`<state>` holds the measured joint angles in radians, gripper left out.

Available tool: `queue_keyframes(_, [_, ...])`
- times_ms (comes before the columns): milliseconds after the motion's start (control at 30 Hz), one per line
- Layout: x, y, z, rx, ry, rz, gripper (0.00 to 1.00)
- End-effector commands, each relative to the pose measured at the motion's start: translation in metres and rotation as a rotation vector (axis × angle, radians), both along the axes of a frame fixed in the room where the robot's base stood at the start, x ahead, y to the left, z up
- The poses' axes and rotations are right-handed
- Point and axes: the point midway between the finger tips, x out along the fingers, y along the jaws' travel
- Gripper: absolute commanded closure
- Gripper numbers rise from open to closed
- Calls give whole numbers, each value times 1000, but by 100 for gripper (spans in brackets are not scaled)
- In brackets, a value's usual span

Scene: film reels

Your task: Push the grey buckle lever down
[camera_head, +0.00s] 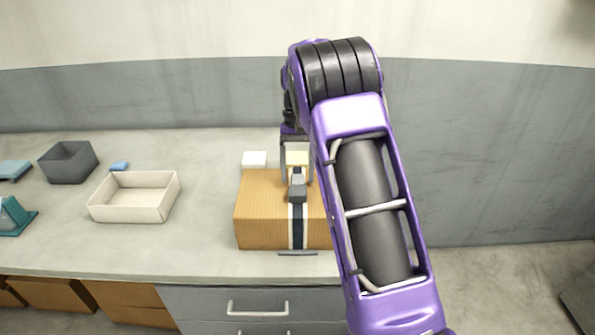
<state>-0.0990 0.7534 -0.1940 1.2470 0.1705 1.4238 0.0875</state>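A brown box (263,213) stands on the counter, partly covered at its right by my purple arm. A dark strap with a pale edge (297,231) runs down its front face. The grey buckle lever (297,189) is on the strap at the box's top front edge and appears to stick up. My gripper (297,179) points down over the top of the box, just behind or around the lever. Its two fingers are apart, one on each side of the strap. I cannot tell whether they touch the lever.
Left are a beige tray (130,211), a dark grey bin (68,163), small blue items (119,166) and a teal object (12,217). A thin dark bar (297,253) lies before the box.

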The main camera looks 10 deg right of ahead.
Motion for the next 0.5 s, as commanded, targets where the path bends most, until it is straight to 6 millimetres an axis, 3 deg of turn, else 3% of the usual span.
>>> queue_keyframes(267, [1, 0, 1, 0, -1, 0, 30])
queue_keyframes(500, [10, -2, 33, -1, -6, -1, 30])
